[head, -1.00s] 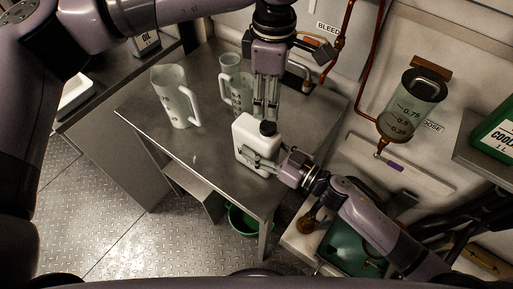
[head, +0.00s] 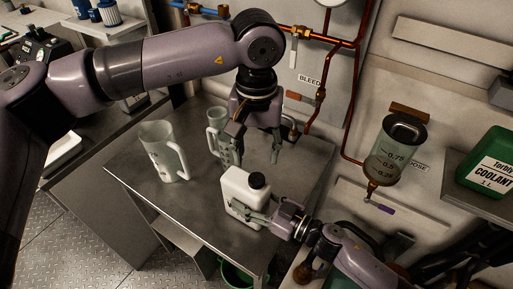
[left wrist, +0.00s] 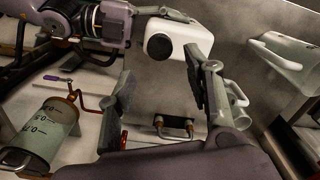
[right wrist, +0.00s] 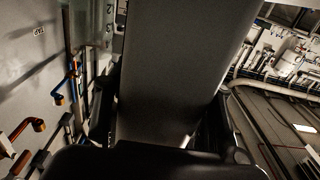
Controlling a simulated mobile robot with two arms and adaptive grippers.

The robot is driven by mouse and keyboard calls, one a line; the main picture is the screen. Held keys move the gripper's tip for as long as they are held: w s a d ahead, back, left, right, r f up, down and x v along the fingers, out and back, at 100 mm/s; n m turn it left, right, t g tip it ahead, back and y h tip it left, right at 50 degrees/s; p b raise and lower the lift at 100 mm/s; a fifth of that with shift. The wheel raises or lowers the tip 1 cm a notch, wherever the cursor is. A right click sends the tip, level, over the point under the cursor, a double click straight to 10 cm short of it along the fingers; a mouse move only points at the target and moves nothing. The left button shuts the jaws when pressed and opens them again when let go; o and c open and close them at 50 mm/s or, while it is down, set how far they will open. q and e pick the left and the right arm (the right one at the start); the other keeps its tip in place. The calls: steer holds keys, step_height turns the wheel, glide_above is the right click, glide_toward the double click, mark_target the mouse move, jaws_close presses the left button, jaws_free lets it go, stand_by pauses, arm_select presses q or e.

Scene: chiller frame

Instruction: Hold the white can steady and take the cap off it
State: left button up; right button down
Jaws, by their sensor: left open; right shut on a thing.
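The white can (head: 240,196) stands upright on the metal table, its black cap (head: 257,181) on top. My right gripper (head: 252,213) is shut on the can's lower body from the right. In the right wrist view the can (right wrist: 180,65) is a big dark grey face between the fingers. My left gripper (head: 256,153) is open and empty above the cap, fingers spread wide and pointing down. In the left wrist view the can (left wrist: 178,32) and the cap (left wrist: 159,46) show beyond the open fingers, apart from them.
Two clear measuring jugs (head: 163,152) (head: 217,132) stand on the table (head: 190,200), left of and behind the can. A dosing cylinder (head: 390,150) and copper pipes (head: 352,100) are on the wall. A green coolant container (head: 490,165) sits on a shelf at right.

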mark_target(256, 178)
arm_select(q)
steer(key=m, duration=0.5)
steer(key=shift+m, duration=0.3)
steer(key=m, duration=0.3)
steer(key=shift+m, duration=0.3)
steer(key=shift+f, duration=4)
steer(key=shift+c, duration=0.2)
